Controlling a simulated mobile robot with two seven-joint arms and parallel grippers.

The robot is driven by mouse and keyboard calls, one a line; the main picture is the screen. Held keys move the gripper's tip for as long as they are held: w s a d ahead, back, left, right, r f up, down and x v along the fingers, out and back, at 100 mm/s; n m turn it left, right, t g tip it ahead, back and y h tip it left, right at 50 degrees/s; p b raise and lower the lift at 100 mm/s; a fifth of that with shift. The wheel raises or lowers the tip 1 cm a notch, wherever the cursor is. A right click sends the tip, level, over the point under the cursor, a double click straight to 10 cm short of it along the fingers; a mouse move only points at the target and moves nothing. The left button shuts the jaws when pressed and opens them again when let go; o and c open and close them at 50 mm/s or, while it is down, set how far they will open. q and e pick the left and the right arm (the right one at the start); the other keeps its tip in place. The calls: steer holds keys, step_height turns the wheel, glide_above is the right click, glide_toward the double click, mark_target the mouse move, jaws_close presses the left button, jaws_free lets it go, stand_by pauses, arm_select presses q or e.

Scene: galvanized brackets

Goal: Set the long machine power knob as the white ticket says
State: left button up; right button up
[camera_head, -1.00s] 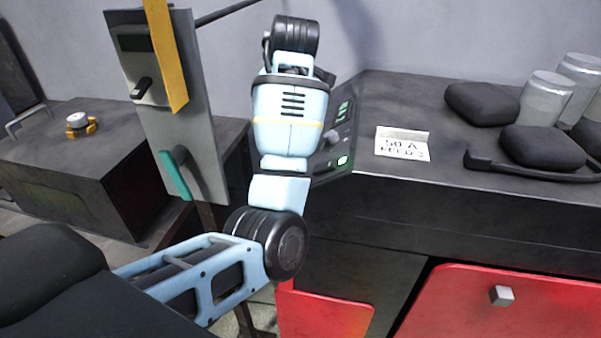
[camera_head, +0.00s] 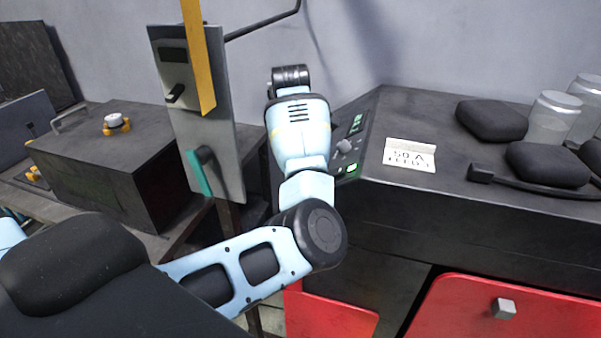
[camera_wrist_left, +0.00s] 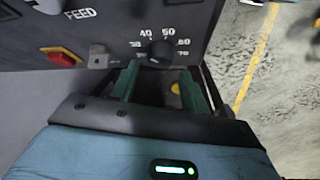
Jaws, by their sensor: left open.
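In the left wrist view a red button (camera_wrist_left: 62,57) on yellow, a small grey knob (camera_wrist_left: 97,57) and a "FEED" label lie left of the dial. In the head view an upright grey board (camera_head: 205,130) with a yellow strip stands left of my arm. Dark pads and jars (camera_head: 552,118) stand at right.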

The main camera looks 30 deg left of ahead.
arm_select(q)
steer(key=shift+w+f, duration=0.2)
steer(key=shift+f, duration=1)
steer(key=shift+w+f, duration=0.15)
steer(key=shift+f, duration=1.05)
steer(key=c, duration=0.7)
steer(key=m+t, duration=0.1)
steer(key=m, duration=0.1)
steer(key=m+t, duration=0.1)
steer(key=shift+s+f+m+t, duration=0.1)
steer(key=shift+s+m+t, duration=0.2)
steer(key=shift+m+t, duration=0.1)
steer(key=shift+s+a+m+t+h, duration=0.15)
steer(key=shift+m+t+h, duration=0.45)
steer(key=shift+m+t, duration=0.85)
steer(key=shift+m+g, duration=0.25)
steer(key=shift+m, duration=0.2)
